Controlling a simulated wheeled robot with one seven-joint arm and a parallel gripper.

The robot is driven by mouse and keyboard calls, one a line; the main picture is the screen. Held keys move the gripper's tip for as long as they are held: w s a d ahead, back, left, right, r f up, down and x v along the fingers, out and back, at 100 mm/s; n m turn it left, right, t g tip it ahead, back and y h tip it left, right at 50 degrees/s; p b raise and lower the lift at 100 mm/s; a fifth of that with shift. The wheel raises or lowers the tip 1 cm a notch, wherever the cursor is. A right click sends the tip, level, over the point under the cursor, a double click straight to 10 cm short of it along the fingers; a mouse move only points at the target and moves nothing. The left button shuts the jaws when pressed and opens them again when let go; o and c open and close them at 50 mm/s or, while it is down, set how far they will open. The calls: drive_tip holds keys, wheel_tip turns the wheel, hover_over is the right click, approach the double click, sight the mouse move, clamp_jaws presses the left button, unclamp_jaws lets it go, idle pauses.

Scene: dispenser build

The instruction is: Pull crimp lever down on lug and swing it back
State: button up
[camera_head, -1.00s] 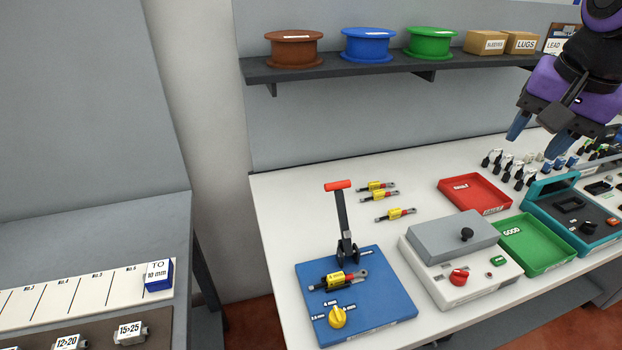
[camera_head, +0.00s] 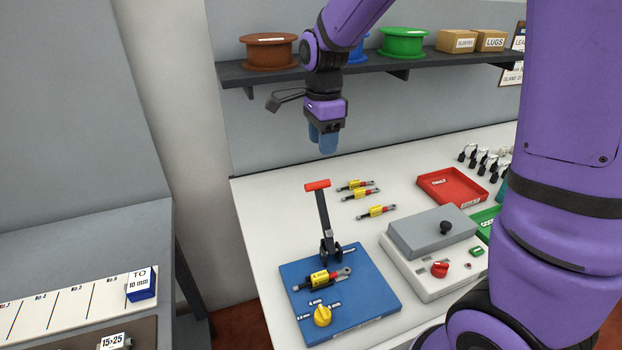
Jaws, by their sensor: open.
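The crimp lever (camera_head: 323,218) is a black arm with a red-orange crossbar handle (camera_head: 317,185). It stands nearly upright at the back of the blue crimp base (camera_head: 365,302). A lug (camera_head: 342,272) with a yellow-labelled body (camera_head: 319,278) lies across the base in front of the lever's foot. A yellow dial (camera_head: 322,315) sits at the front of the base. My gripper (camera_head: 324,150) points down, open and empty, above and behind the handle and apart from it. Its blue fingers overlap in this view, so the gap between them is hard to see.
Several yellow-labelled lugs (camera_head: 375,211) lie behind the base. A grey-lidded tester (camera_head: 430,229) and a red tray (camera_head: 451,187) stand to the right. The shelf (camera_head: 400,71) with spools and boxes runs behind my gripper. My arm covers the right side.

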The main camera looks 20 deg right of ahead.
sight(323, 181)
wheel_tip(323, 181, down, 10)
drive_tip(key=shift+s+f, duration=0.15)
idle(0.3)
drive_tip(key=shift+c, duration=0.2)
clamp_jaws()
